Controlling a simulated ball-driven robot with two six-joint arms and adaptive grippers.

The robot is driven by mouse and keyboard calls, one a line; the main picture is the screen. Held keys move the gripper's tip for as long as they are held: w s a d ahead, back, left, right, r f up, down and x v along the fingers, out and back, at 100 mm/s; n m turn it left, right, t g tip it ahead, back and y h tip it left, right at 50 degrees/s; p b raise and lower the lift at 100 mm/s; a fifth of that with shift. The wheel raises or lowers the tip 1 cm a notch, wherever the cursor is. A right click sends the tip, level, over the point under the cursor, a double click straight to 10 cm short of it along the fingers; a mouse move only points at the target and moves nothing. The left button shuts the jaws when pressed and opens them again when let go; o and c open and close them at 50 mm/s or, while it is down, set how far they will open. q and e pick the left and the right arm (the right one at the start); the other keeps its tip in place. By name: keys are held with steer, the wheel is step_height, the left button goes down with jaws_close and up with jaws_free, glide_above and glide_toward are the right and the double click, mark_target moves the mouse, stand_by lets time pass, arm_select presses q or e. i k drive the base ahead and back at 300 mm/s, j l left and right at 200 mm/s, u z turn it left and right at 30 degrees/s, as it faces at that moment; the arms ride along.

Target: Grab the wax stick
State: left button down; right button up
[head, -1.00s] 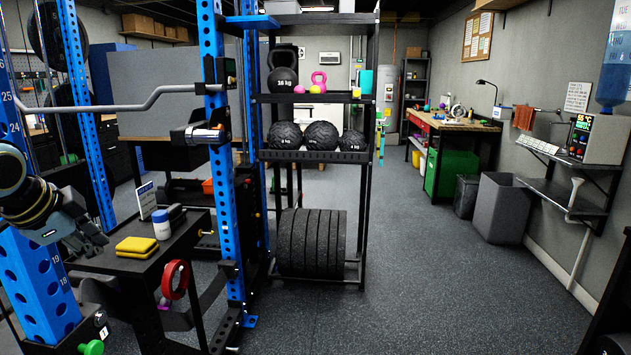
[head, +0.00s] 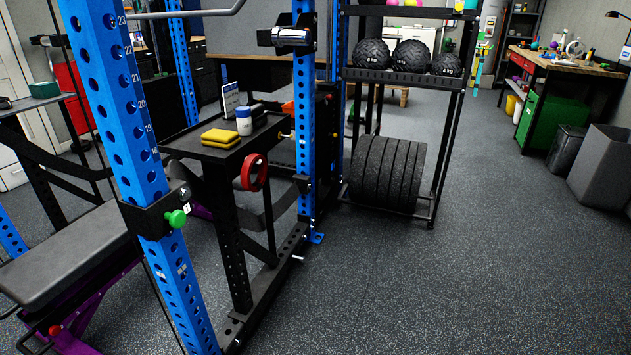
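I cannot pick out the wax stick for certain. A small black shelf (head: 187,147) on the blue rack holds several small items. A short white cylinder with a blue band (head: 244,122) stands upright there; I cannot tell whether it is the wax stick. A flat yellow pad (head: 220,137) lies to its left. A dark object (head: 258,111), partly hidden behind the cylinder, and a small upright sign card (head: 230,98) are behind. Neither of my grippers is in the head view.
A blue rack post (head: 123,125) stands in front of the shelf on the left, another (head: 305,130) on its right. A padded bench (head: 65,255) is at lower left. A red ring (head: 254,173) hangs below the shelf. The floor (head: 430,285) at right is open.

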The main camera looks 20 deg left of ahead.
mark_target(243, 113)
steer(key=i+u, duration=0.1)
steer(key=u, duration=0.3)
steer(key=i+u, duration=0.1)
steer(key=u, duration=0.35)
steer(key=i+u, duration=0.1)
steer(key=u, duration=0.3)
steer(key=l+u, duration=0.15)
steer(key=u, duration=0.3)
steer(key=i+l+u, duration=0.1)
steer(key=u, duration=0.3)
